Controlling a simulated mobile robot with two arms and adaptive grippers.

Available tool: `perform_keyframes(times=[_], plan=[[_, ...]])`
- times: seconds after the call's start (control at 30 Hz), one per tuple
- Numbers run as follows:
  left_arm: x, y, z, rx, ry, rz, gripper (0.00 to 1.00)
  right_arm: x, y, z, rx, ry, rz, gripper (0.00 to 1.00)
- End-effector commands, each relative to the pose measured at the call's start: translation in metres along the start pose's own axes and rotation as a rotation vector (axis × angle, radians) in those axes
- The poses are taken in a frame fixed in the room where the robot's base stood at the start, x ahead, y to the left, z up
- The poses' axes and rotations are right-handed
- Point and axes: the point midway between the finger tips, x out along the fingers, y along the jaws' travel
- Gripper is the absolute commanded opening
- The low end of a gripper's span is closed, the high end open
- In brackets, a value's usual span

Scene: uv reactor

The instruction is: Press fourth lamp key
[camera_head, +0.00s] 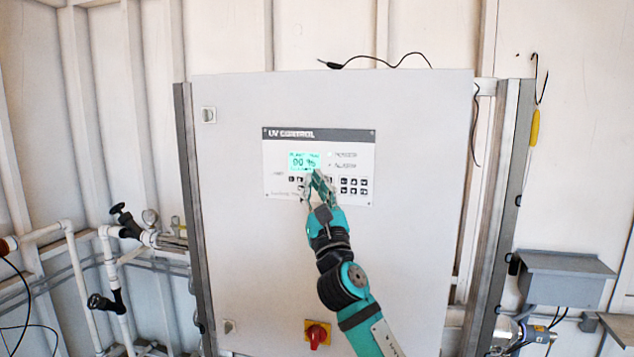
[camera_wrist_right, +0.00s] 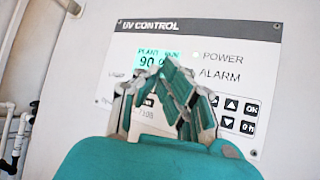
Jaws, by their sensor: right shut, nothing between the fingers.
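The UV control panel (camera_head: 350,190) is on the front of a large white cabinet, with a lit green display (camera_head: 304,161) and POWER and ALARM labels at its upper right. Small dark keys (camera_head: 353,185) sit right of my gripper, and a few show just left of it. My right gripper (camera_head: 317,174) is shut and empty, its fingertips over the panel just below the display. In the right wrist view the fingers (camera_wrist_right: 165,68) cover the display's lower part and the middle keys. I cannot tell whether the tips touch a key. My left gripper is out of view.
A red rotary switch (camera_head: 317,334) on a yellow plate is low on the cabinet door (camera_head: 240,250). White pipes with black valves (camera_head: 125,222) stand to the left. A grey box (camera_head: 565,276) is at the right. A black cable lies on top of the cabinet.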

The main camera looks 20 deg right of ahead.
Motion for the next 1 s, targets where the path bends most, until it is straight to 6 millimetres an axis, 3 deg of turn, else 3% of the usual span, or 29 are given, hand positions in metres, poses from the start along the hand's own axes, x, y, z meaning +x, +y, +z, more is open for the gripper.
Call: perform_keyframes(times=[1.0], plan=[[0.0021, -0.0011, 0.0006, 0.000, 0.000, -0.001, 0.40, 0.0060, -0.0044, -0.0039, 0.000, 0.000, 0.000, 0.00]])
